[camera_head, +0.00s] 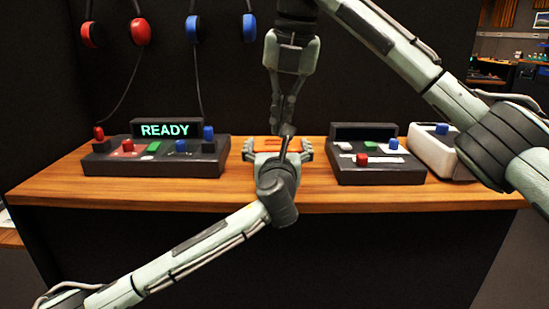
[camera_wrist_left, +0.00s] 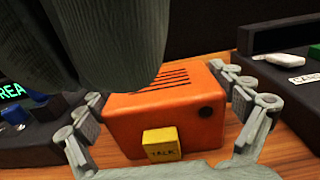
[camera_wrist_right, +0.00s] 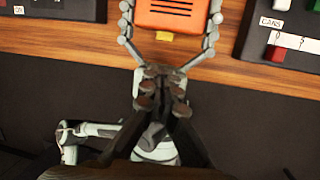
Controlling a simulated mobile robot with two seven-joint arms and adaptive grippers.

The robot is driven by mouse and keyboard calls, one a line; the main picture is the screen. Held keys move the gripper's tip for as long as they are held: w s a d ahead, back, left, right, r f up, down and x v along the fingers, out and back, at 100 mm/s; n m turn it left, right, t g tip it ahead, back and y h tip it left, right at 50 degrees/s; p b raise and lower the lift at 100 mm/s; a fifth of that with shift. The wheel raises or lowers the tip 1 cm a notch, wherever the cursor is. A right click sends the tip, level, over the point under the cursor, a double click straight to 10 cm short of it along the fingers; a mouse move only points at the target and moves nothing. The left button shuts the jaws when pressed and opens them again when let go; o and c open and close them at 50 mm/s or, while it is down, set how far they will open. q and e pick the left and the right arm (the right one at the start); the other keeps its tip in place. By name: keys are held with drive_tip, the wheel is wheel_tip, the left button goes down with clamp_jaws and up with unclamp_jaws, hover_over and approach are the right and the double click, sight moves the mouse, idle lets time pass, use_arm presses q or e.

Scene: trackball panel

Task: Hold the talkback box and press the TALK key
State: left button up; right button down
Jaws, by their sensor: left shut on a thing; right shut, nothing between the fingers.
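The orange talkback box (camera_wrist_left: 200,115) stands on the wooden counter with a speaker grille on top. Its yellow TALK key (camera_wrist_left: 161,144) is on the side facing my left wrist. My left gripper (camera_wrist_left: 165,120) is shut on the box, with a finger on each side of it. In the head view the box (camera_head: 270,144) is mostly hidden behind my grippers. My right gripper (camera_head: 284,131) is shut and empty, pointing down above the front of the box. In the right wrist view its fingertips (camera_wrist_right: 162,85) lie just below the yellow key (camera_wrist_right: 165,36), apart from it in the picture.
A dark panel (camera_head: 100,166) with a READY display stands to the left. Another dark panel (camera_head: 375,176) and a white box (camera_head: 430,148) with a blue button stand to the right. Headphones (camera_head: 140,31) hang on the back wall. Bare wooden counter (camera_head: 270,194) runs along the front.

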use_arm(q)
drive_tip(key=shift+f, duration=0.15)
use_arm(e)
drive_tip(key=shift+s+a+r+n+t+h, duration=0.15)
drive_tip(key=shift+a+r+n+t+h, duration=0.15)
drive_tip(key=shift+a+r+n+h, duration=0.3)
drive_tip(key=shift+d+f, duration=0.1)
drive_tip(key=shift+f, duration=0.05)
drive_tip(key=x, duration=1)
drive_tip(key=shift+d, duration=0.1)
